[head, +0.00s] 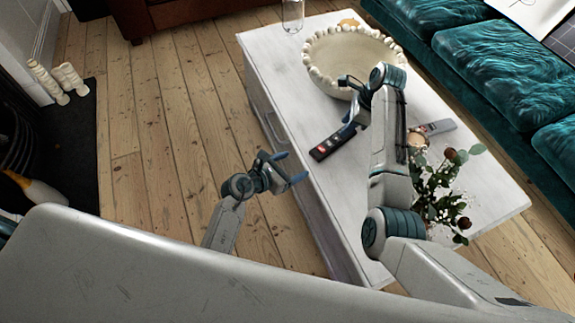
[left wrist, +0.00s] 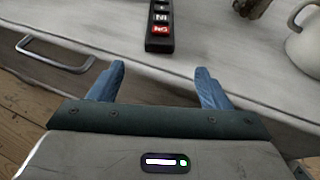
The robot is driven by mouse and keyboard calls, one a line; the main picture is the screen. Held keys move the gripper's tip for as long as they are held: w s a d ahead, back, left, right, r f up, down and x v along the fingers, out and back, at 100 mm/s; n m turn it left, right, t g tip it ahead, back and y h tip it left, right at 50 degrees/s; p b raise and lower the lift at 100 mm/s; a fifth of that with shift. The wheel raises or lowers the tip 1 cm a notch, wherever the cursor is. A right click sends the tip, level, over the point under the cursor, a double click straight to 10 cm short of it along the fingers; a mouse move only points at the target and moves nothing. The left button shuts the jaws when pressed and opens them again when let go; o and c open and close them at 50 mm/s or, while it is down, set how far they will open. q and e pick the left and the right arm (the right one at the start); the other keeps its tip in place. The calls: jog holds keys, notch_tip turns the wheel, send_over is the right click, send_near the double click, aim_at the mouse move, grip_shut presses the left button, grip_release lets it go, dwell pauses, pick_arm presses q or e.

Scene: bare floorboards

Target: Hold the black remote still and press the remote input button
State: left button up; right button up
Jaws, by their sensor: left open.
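The black remote (head: 328,147) lies flat on the white table near its left edge, with red and pale buttons on top. Its near end also shows at the top of the left wrist view (left wrist: 160,30). My left gripper (head: 293,166) is open and empty, just off the table's left side. In the left wrist view its blue fingers (left wrist: 160,70) point toward the remote, with a gap between. My right gripper (head: 350,108) is beside and above the remote's far end; its own wrist partly hides it, so its opening and any contact are unclear.
A beaded bowl (head: 350,58) and a glass bottle (head: 293,15) stand at the table's far end. Flowers (head: 440,190) stand at the right; a white jug (left wrist: 305,45) shows at the right of the left wrist view.

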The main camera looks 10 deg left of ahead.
aim_at(314, 156)
pick_arm(q)
jog(key=x, duration=0.9)
jog(key=shift+w+d, duration=0.15)
jog(key=shift+w, duration=0.1)
jog(key=c, duration=1.1)
jog(key=shift+c, duration=0.2)
pick_arm(e)
jog(key=shift+c, duration=0.5)
grip_shut()
dwell(0.3)
